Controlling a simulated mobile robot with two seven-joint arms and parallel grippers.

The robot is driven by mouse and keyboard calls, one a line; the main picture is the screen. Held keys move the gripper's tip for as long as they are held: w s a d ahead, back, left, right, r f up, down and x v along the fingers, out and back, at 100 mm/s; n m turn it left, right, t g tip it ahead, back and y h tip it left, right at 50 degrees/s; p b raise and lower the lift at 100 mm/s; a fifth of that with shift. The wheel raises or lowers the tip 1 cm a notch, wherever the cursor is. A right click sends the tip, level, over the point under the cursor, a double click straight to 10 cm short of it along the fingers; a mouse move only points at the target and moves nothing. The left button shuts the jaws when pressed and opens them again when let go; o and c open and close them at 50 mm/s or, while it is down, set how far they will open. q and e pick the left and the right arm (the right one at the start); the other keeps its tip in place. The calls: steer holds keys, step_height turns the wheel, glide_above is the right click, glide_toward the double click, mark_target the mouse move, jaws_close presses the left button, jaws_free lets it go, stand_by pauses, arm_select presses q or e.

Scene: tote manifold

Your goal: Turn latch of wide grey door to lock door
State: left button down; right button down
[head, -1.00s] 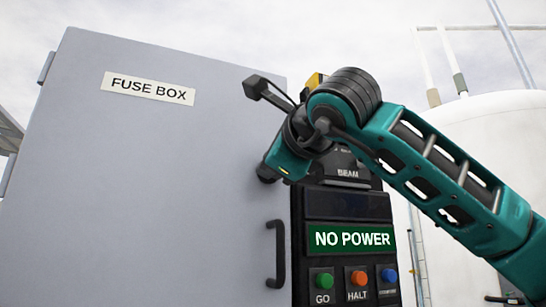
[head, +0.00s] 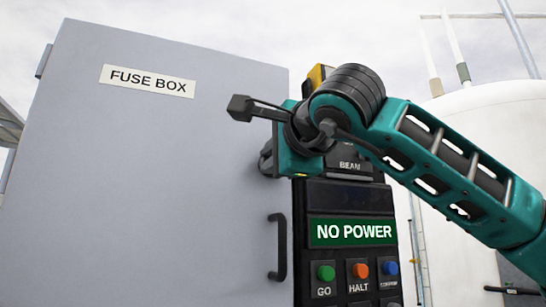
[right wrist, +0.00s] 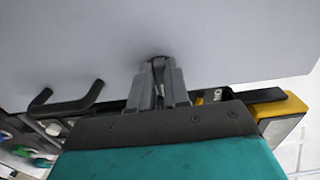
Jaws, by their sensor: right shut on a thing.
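The wide grey door (head: 150,170) of the fuse box is shut as far as I can see, with a "FUSE BOX" label and a black handle (head: 278,247) low at its right edge. My right gripper (head: 268,160) is at the door's right edge, above the handle. In the right wrist view its two grey fingers (right wrist: 158,88) are shut on the small dark latch (right wrist: 157,60) against the door face. The fingers cover most of the latch, so its angle cannot be told. My left gripper is out of view.
A black control panel (head: 346,200) stands just right of the door. It has a green "NO POWER" display (head: 352,232) and green, orange and blue buttons. A white tank (head: 480,130) is behind on the right. Open space lies in front of the door.

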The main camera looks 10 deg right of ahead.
steer(key=c, duration=1.1)
jaws_free()
steer(key=shift+s, duration=0.15)
steer(key=s+d+b, duration=0.2)
steer(key=s, duration=1)
steer(key=shift+s+d+b, duration=0.25)
steer(key=shift+b, duration=0.1)
